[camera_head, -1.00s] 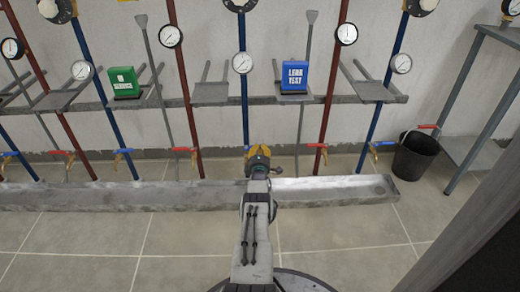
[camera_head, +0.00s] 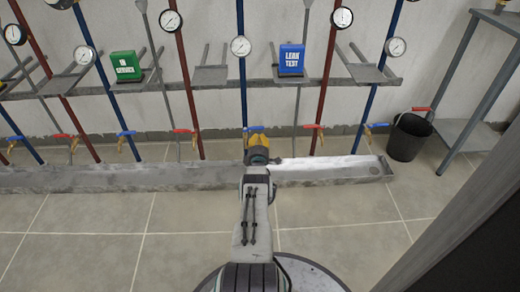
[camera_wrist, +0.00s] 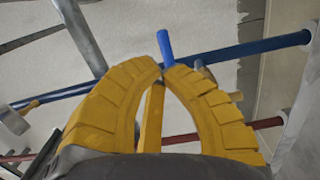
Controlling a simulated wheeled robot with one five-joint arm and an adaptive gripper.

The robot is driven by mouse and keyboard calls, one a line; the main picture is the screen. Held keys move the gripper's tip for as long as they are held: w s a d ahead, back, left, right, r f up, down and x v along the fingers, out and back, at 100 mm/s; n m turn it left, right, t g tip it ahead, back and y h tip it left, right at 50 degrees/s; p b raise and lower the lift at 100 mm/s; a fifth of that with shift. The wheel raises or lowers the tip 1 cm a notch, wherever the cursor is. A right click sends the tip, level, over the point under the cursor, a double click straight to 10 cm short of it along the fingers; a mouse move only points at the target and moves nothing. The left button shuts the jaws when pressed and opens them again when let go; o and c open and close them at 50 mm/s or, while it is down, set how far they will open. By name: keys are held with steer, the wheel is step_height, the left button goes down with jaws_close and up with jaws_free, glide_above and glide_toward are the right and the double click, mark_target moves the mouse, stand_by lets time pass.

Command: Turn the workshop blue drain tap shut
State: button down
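A blue tap handle (camera_head: 254,129) sits low on the middle blue pipe (camera_head: 245,100), and my gripper (camera_head: 257,146) is right in front of it in the head view. In the wrist view my yellow fingers (camera_wrist: 162,70) arch together and their tips nearly meet. The blue handle (camera_wrist: 165,43) sticks up just beyond the tips. I cannot tell whether the tips touch it or hold it. The tap's body is mostly hidden by my gripper. Other blue taps are at the left (camera_head: 126,134) and right (camera_head: 377,126). No workshop label is readable.
Red taps (camera_head: 186,131) alternate with the blue ones. A long grey trough (camera_head: 110,178) runs along the floor below them. A black bucket (camera_head: 408,138) and a metal rack (camera_head: 462,95) stand at the right. A green sign and a blue "LEAK TEST" sign (camera_head: 291,58) stand on the shelf.

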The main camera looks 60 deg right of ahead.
steer(key=p+v, duration=0.7)
steer(key=v, duration=0.1)
steer(key=shift+s+d+p, duration=0.2)
steer(key=shift+s+p, duration=0.05)
steer(key=shift+p, duration=0.05)
stand_by(0.6)
